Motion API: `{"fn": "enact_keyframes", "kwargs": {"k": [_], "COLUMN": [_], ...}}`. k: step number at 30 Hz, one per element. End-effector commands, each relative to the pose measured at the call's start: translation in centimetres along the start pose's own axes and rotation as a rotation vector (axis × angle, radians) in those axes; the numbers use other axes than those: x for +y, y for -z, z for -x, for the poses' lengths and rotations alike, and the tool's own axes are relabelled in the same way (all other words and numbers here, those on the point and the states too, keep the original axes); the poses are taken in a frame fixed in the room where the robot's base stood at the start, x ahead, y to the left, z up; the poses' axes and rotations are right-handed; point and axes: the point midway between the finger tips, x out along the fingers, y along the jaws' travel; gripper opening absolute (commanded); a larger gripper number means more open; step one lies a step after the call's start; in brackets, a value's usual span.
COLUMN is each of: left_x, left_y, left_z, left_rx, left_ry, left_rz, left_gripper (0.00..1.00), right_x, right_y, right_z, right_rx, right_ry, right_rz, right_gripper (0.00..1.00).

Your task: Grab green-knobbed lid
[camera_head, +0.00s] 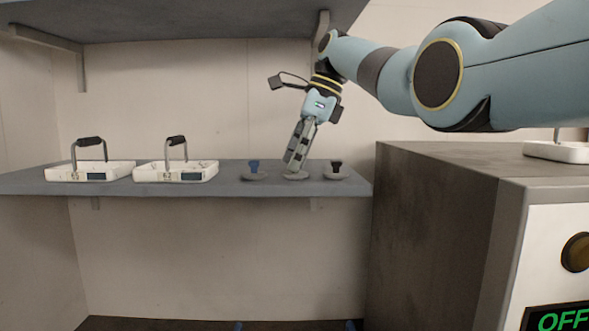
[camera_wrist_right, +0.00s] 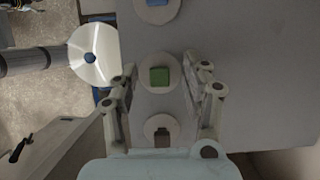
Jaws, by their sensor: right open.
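The green-knobbed lid (camera_head: 295,177) lies on the grey shelf, between two other lids. In the head view its knob is hidden behind my right gripper (camera_head: 292,168), whose fingers point down onto it. In the right wrist view the lid's square green knob (camera_wrist_right: 160,76) sits on a pale round disc. My right gripper (camera_wrist_right: 160,74) is open there, with one finger on each side of the lid. I see a gap between the knob and each finger. My left gripper is in neither view.
A blue-knobbed lid (camera_head: 254,168) stands left of it and a black-knobbed lid (camera_head: 336,170) close on the right. Two white handled trays (camera_head: 90,172) (camera_head: 176,172) stand further left on the shelf (camera_head: 225,183). A dark box-shaped machine (camera_head: 435,190) with an OFF display is at right.

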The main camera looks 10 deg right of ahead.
Motion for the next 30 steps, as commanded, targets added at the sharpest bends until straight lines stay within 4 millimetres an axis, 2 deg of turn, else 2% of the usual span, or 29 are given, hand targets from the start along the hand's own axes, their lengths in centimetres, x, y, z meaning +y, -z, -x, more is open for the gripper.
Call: {"fn": "enact_keyframes", "kwargs": {"k": [4,14,23,30], "left_x": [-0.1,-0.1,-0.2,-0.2], "left_y": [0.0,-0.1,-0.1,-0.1], "left_z": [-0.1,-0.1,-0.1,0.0], "left_rx": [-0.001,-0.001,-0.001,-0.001], "left_ry": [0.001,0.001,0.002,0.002], "left_rz": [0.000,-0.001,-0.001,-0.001], "left_gripper": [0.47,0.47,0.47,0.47], "right_x": [0.0,0.0,0.0,-0.1], "right_y": [0.0,0.0,0.0,0.1], "right_z": [0.0,0.0,0.1,1.3], "right_rx": [0.000,0.000,0.000,0.000], "right_ry": [0.000,0.000,0.000,0.001], "right_rz": [0.000,0.000,0.000,0.001], "right_gripper": [0.47,0.04,0.03,0.03]}}
